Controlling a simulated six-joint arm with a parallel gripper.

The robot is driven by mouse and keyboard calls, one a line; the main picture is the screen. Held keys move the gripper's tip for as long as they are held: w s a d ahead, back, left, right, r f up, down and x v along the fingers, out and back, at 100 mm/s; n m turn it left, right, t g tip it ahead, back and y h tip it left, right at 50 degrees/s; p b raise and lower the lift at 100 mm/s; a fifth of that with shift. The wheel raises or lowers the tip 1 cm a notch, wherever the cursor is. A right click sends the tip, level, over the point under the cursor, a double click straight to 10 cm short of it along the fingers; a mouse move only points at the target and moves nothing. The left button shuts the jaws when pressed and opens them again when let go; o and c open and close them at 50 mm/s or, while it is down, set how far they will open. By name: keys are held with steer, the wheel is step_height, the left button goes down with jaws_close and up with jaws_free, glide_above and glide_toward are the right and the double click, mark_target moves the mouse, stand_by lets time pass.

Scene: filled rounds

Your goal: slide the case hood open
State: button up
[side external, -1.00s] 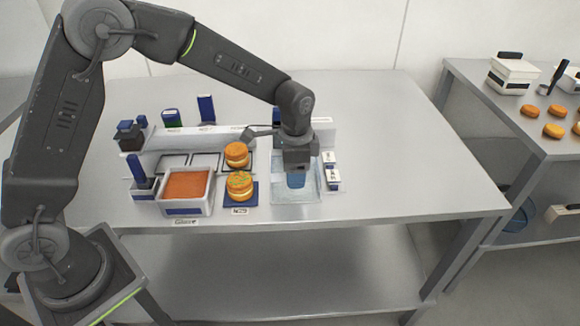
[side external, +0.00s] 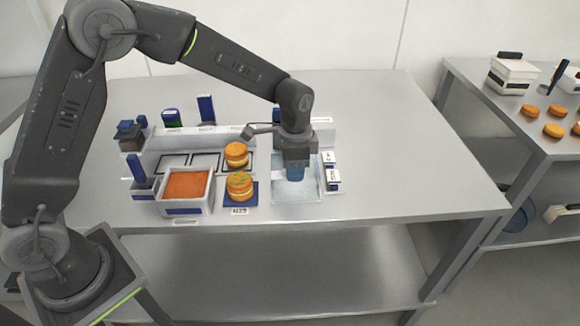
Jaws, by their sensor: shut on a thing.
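The case hood (side external: 312,186) is a clear, pale box at the right end of the row on the table. My gripper (side external: 295,172) points down over the hood's back half and is shut on a blue part there, which looks like the hood's handle. The fingertips and the exact grip are small and partly hidden. I cannot tell how far the hood stands open or what lies under it.
Left of the hood, a filled round (side external: 240,186) sits on a blue pad, with another round (side external: 236,154) behind it. A white tub of orange filling (side external: 187,186) stands further left. White labelled blocks (side external: 331,172) stand close to the hood's right. The table's right side (side external: 420,160) is clear.

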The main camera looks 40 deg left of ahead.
steer(key=shift+w+a, duration=2.95)
steer(key=o, duration=1.5)
step_height(320, 180, up, 7)
steer(key=shift+r, duration=0.1)
